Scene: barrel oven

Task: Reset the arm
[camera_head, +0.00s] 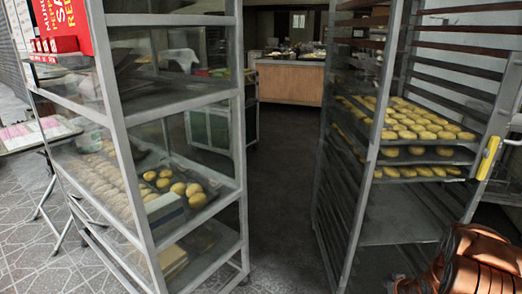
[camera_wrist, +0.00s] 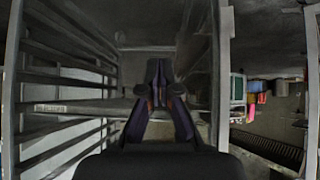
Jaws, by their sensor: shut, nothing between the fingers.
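My gripper (camera_wrist: 159,88) shows in the wrist view with its two dark fingers brought together at the tips. Nothing is held between them. Behind it in that view is a metal rack (camera_wrist: 110,107) with several horizontal rails at the left. In the head view, part of my copper-coloured arm (camera_head: 470,262) shows at the lower right corner, in front of the right rack. The gripper itself is not visible in the head view.
A tall tray rack (camera_head: 393,90) with trays of yellow rolls (camera_head: 415,122) stands at the right, a yellow handle (camera_head: 488,157) beside it. A glass-sided shelf rack (camera_head: 120,117) with bread stands at the left. The dark floor (camera_head: 285,200) between them is clear, leading to a wooden counter (camera_head: 290,84).

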